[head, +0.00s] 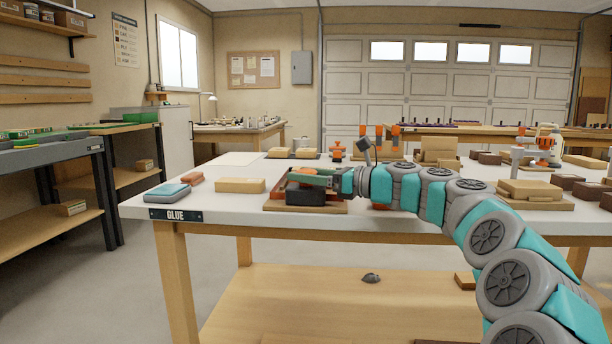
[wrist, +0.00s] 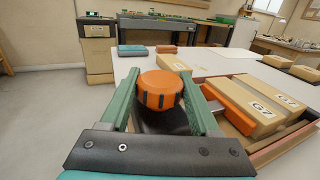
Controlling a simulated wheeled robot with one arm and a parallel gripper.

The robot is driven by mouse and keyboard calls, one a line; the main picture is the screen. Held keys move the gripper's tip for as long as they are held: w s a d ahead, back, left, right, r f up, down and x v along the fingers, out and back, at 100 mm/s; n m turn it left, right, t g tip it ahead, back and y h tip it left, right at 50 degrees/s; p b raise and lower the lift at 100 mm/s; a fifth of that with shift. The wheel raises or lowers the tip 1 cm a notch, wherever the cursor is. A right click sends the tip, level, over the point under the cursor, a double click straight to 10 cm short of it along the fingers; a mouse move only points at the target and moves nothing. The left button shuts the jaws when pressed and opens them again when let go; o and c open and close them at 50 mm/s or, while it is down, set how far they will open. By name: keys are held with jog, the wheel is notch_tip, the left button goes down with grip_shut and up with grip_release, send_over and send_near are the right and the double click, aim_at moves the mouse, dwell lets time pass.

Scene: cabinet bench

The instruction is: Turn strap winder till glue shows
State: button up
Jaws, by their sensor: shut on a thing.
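The strap winder's orange knob (wrist: 160,90), round with dark slots in its side, stands over a black base at the bench's near edge. My gripper (wrist: 159,78) has its two green fingers on either side of the knob and is shut on it. In the head view my gripper (head: 318,179) reaches in from the right, over a wooden base (head: 335,208) with a dark block. Pale wooden blocks (wrist: 255,118) with dark lettering lie right of the knob, beside an orange bar (wrist: 229,104). I see no glue on the visible block faces.
A blue-grey block (head: 167,192), a reddish block (head: 191,178) and a pale wooden block (head: 240,185) lie left of the gripper. Several clamps and blocks crowd the bench's right side.

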jog(key=c, duration=0.7)
jog(key=shift+c, duration=0.2)
jog(key=shift+s+r+m+t, duration=0.1)
jog(key=shift+r+m+t, duration=0.05)
jog(key=shift+m+t, duration=0.2)
